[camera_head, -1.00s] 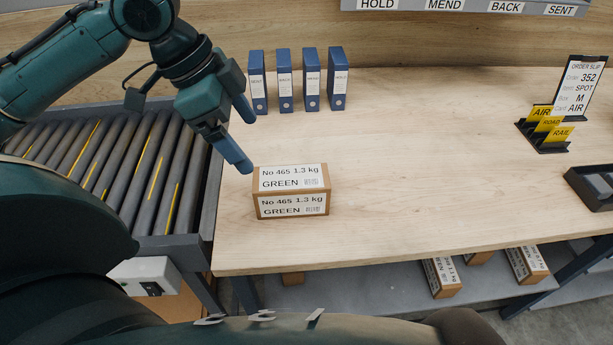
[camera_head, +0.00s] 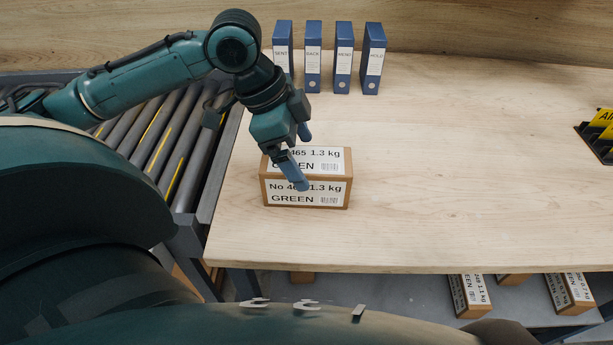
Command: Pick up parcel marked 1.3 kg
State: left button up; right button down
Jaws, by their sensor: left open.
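The parcel marked No 465, 1.3 kg, GREEN (camera_head: 334,192) is a brown box with white labels on its top and front. It sits on the wooden table near its front left part. My left gripper (camera_head: 303,160) is open, with its blue fingers over the parcel. One finger covers part of the labels in the view, and the other is farther back. I cannot tell whether a finger touches the box. My right gripper is not in view.
Several blue binders (camera_head: 343,62) stand at the table's back. A roller conveyor (camera_head: 165,140) adjoins the left edge. A black holder with yellow cards (camera_head: 597,135) is at the right. More parcels (camera_head: 469,296) lie on a shelf below. The table (camera_head: 450,170) is clear right of the parcel.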

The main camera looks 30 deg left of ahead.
aim_at(305, 158)
pick_arm(q)
jog(key=x, duration=0.5)
jog(key=shift+w+a+b, duration=0.2)
jog(key=shift+a+b, duration=0.05)
jog(key=shift+b, duration=0.05)
jog(key=shift+f+p, duration=0.25)
jog(key=shift+p, duration=0.15)
dwell(0.4)
jog(key=shift+c, duration=0.4)
grip_shut()
jog(key=shift+w+r, duration=0.1)
dwell(0.5)
